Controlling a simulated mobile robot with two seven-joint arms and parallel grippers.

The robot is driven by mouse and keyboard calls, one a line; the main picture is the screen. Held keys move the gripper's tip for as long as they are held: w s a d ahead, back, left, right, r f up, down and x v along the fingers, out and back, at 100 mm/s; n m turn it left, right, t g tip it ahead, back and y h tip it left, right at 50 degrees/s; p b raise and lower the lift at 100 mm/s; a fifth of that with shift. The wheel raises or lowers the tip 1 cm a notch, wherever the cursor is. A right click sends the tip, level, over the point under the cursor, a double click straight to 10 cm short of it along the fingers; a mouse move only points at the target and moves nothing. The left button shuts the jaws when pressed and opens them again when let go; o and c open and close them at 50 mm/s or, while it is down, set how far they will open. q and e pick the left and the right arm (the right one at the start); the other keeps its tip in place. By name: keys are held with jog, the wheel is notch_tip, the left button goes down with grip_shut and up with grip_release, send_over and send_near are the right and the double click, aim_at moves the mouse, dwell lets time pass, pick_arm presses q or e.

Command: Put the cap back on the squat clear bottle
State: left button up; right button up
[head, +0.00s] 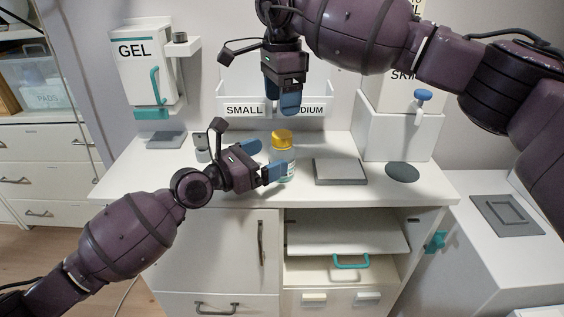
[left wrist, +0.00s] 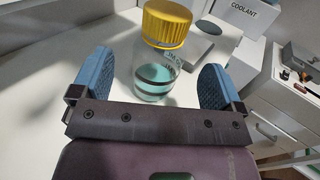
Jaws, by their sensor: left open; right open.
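The squat clear bottle (head: 289,164) stands upright on the white counter, with teal liquid visible in the left wrist view (left wrist: 155,72). The yellow cap (head: 282,138) sits on its mouth and also shows in the left wrist view (left wrist: 167,24); I cannot tell whether it is tightened. My left gripper (head: 268,158) is open, with its blue fingers on either side of the bottle. In the left wrist view a gap shows between the bottle and the right finger. My right gripper (head: 289,103) points down above the cap, open and empty, its fingers overlapping in view.
A grey square pad (head: 340,171) and a dark round disc (head: 402,172) lie to the bottle's right. A small grey container (head: 201,148) and another grey pad (head: 166,140) are left. The SMALL/MEDIUM bin (head: 245,110) stands behind.

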aim_at(271, 155)
pick_arm(q)
jog(key=shift+x, duration=2.2)
jog(key=c, duration=1.4)
grip_shut()
pick_arm(e)
jog(key=shift+r, duration=0.2)
jog(key=n, duration=0.7)
jog(key=shift+n, duration=0.3)
jog(key=n, duration=0.6)
jog(key=shift+f, duration=0.1)
